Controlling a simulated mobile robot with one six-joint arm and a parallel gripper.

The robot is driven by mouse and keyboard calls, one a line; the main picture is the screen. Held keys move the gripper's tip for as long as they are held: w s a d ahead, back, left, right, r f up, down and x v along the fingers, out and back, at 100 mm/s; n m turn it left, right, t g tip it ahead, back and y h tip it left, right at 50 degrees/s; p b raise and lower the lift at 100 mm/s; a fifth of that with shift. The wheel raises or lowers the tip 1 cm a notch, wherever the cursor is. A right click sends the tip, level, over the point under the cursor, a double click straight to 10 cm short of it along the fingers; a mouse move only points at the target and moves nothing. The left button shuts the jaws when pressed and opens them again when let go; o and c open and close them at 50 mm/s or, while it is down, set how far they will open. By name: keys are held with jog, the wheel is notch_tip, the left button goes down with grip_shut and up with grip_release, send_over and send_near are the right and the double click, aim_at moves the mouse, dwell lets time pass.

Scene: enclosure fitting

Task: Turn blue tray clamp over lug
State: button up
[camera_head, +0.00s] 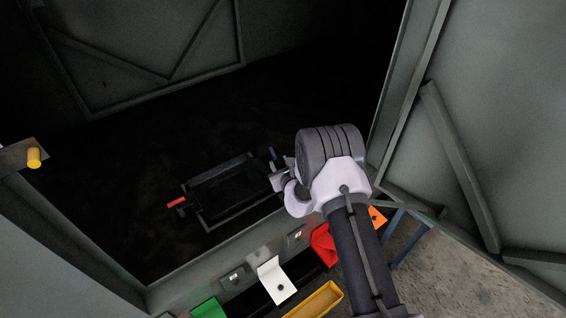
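A dark tray with a grey rim (238,163) lies on the floor inside the enclosure. A small blue clamp part (273,154) shows upright at the tray's right end, just beside my gripper. A red clamp handle (176,203) sticks out at the tray's left end. My gripper (278,177) is at the tray's right end, close to the blue clamp. The wrist hides much of the gripper, so its opening and any contact with the clamp cannot be seen. The lug cannot be made out.
The open door (490,110) stands to the right of my arm. The enclosure's front sill (215,262) runs below the tray. Green (209,308), white (276,281), red (323,245) and yellow (318,301) parts sit along the front. A yellow knob (34,158) is at left.

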jog(key=p+v, duration=0.1)
jog(key=v, duration=0.4)
